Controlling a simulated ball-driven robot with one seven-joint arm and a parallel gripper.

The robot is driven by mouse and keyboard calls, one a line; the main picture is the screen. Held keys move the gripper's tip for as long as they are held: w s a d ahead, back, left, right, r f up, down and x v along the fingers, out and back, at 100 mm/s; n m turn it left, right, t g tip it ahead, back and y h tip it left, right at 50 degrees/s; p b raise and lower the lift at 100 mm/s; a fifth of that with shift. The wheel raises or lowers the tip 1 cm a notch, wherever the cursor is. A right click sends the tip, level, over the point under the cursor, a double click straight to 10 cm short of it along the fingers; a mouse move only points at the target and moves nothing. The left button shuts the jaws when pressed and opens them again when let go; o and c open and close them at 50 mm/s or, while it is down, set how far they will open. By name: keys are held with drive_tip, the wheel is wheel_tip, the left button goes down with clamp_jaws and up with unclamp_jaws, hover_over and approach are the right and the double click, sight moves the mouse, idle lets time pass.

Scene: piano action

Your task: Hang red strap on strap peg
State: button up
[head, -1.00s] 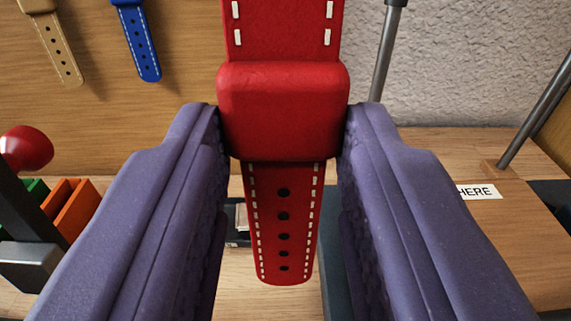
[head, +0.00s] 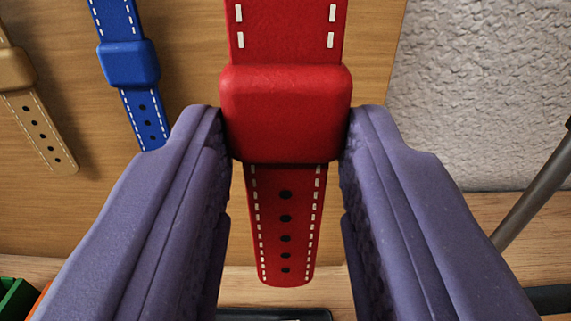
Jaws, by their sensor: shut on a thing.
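My gripper (head: 285,130) has purple padded fingers and is shut on the red strap (head: 285,112) at its thick block. The strap's stitched upper part runs out of the top of the picture. Its tail with several holes hangs down between the fingers, over the wooden board and the table edge behind. The strap peg is not seen; the top of the red strap is out of view.
A blue strap (head: 130,62) and a tan strap (head: 18,75) hang in front of the wooden board (head: 190,40) at left. A rough grey wall (head: 470,80) is at right, with a dark metal rod (head: 535,190). A green container (head: 15,298) shows at lower left.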

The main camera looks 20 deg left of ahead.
drive_tip(key=f+b+x, duration=0.1)
drive_tip(key=x, duration=0.9)
drive_tip(key=shift+f+b, duration=0.25)
drive_tip(key=shift+b, duration=0.05)
idle(0.4)
drive_tip(key=shift+a, duration=0.1)
